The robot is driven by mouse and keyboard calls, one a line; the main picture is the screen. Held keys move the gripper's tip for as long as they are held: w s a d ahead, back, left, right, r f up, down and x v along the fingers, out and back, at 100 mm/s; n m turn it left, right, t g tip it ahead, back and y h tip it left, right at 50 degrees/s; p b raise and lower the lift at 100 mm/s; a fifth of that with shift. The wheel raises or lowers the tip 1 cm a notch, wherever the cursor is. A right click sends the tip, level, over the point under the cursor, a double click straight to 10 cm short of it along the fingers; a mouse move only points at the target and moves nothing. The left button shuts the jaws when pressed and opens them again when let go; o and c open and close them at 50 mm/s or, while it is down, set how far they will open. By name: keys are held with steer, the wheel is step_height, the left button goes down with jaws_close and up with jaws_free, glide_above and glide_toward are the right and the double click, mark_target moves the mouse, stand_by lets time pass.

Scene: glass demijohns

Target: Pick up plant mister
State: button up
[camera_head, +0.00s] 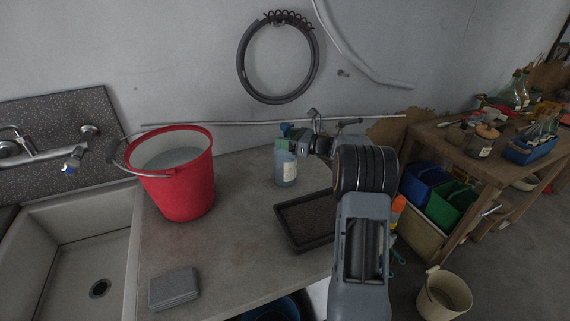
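The plant mister looks to be the translucent blue-grey bottle (284,167) with a pale label. It stands upright on the grey counter, behind the dark tray. Blue and green parts show at its top, and I cannot tell whether all of them belong to it. My arm reaches in from the lower right, and my gripper (299,137) is at the top of the bottle, by its head. The fingers are small and partly hidden by the wrist, so I cannot see whether they touch or close on the mister.
A red bucket (182,189) stands left of the bottle, beside the sink (61,246). A dark shallow tray (283,237) lies in front, partly behind my arm. A grey stack (174,288) lies near the front edge. Counter between bucket and tray is clear. A cluttered wooden table (451,144) stands right.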

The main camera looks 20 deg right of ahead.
jaws_close()
stand_by(0.3)
steer(key=shift+r, duration=0.15)
stand_by(0.3)
